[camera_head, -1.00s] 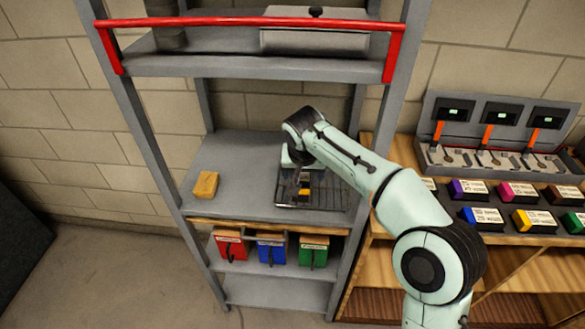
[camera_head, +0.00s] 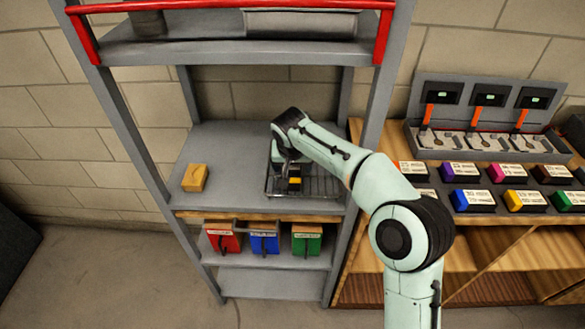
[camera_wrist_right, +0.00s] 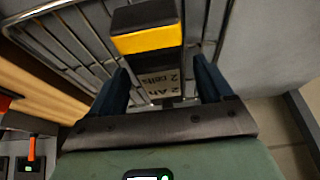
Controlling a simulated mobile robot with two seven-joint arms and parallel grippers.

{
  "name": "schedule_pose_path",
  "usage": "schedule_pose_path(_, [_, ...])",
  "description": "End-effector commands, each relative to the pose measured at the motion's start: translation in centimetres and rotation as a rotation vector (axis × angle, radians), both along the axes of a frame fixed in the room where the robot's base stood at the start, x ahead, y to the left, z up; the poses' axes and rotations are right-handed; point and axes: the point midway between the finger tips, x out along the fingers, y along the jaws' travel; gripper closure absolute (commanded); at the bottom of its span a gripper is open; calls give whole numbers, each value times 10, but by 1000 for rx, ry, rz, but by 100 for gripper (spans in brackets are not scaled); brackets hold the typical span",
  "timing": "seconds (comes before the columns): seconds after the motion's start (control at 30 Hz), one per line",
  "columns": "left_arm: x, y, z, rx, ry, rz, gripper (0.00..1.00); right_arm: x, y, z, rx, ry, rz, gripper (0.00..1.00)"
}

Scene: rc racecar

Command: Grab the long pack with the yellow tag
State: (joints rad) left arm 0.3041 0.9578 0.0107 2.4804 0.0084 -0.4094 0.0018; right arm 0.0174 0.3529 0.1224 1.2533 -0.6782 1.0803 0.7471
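A black pack with a yellow band (camera_wrist_right: 147,38) stands on the wire rack, and its pale label with printed text faces my right gripper in the wrist view. In the head view the pack (camera_head: 294,180) shows small, on the rack below my wrist. My right gripper (camera_wrist_right: 162,85) is open, with one dark finger on each side of the pack's label end and gaps visible between. In the head view the gripper (camera_head: 289,165) is mostly hidden by my wrist. Another yellow-tagged pack (camera_head: 525,201) lies among the coloured packs on the right. My left gripper is not in view.
The wire rack (camera_head: 325,184) lies on the grey shelf (camera_head: 222,160), with a tan block (camera_head: 195,178) at left. A red-railed shelf (camera_head: 200,50) is above. A charger station (camera_head: 475,145) stands at right.

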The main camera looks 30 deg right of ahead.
Motion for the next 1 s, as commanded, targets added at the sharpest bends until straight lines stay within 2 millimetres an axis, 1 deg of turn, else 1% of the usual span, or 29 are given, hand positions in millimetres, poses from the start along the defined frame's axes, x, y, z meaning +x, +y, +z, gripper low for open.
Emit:
schedule_pose_path(0.03, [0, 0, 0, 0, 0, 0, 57, 0, 0, 0, 0, 0, 0, 33])
schedule_pose_path(0.07, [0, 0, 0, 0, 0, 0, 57, 0, 0, 0, 0, 0, 0, 43])
schedule_pose_path(0.1, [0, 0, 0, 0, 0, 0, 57, 0, 0, 0, 0, 0, 0, 56])
schedule_pose_path(0.17, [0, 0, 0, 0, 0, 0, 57, 0, 0, 0, 0, 0, 0, 76])
schedule_pose_path(0.2, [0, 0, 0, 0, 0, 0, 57, 0, 0, 0, 0, 0, 0, 89])
schedule_pose_path(0.23, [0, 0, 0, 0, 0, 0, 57, 0, 0, 1, 0, -2, 0, 91])
schedule_pose_path(0.27, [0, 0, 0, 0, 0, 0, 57, 0, 0, 1, 0, -2, 0, 98])
schedule_pose_path(0.47, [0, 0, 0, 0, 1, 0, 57, 0, 0, 2, -1, -3, 0, 98])
schedule_pose_path(0.57, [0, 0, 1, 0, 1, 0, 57, 0, 0, 5, 0, -4, 1, 98])
schedule_pose_path(0.67, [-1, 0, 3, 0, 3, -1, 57, 1, 0, 13, -1, -5, 0, 98])
schedule_pose_path(0.87, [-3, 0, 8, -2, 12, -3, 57, 1, 0, 38, -1, -6, 0, 98])
schedule_pose_path(1.0, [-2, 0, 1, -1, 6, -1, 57, -18, 11, 37, -1, -3, 4, 98])
